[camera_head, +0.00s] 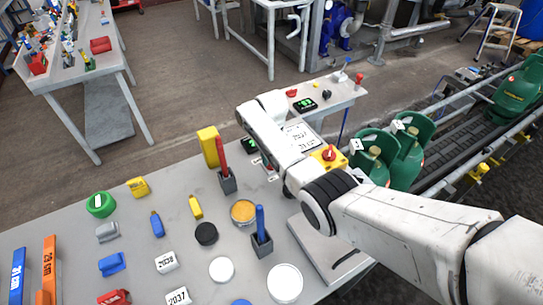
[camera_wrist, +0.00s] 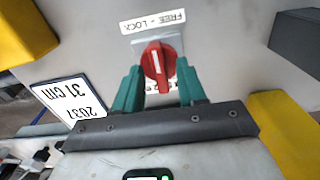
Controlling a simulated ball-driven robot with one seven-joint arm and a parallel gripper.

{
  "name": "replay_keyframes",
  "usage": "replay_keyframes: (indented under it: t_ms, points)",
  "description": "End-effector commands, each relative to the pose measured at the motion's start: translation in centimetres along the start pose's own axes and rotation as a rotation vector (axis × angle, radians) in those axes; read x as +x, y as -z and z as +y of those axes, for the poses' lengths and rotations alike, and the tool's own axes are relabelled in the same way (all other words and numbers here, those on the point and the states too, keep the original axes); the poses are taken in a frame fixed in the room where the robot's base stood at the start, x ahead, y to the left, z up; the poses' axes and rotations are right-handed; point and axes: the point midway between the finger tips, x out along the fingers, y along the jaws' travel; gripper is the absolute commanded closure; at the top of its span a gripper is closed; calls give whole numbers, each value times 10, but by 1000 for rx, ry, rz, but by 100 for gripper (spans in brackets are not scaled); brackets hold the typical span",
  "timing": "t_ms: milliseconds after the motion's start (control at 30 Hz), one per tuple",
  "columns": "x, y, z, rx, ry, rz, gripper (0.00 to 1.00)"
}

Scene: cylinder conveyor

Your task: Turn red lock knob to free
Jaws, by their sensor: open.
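The red lock knob (camera_wrist: 158,66) sits on a grey plate in the wrist view, below a white label (camera_wrist: 153,21) reading FREE - LOCK. The knob's long grip stands nearly upright in the picture, with a pale mark on it. My gripper (camera_wrist: 158,90) is open, with one green finger on each side of the knob. I cannot tell whether either finger touches it. In the head view my arm largely hides the gripper and the knob's place.
A card (camera_wrist: 72,100) reading 2037 and 31 cm lies beside the gripper. Yellow blocks show at the wrist view's edges. In the head view, a red pen (camera_head: 221,158) stands in a holder and a yellow box (camera_head: 327,160) with a red knob stands beyond my arm.

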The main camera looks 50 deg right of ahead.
Motion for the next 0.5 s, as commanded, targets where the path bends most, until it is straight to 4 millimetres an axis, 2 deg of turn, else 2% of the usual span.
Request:
replay_keyframes:
  t_ms: [167,500]
  points:
    - [-8,1,0,-1,0,3,60]
    - [-69,1,0,-1,0,4,60]
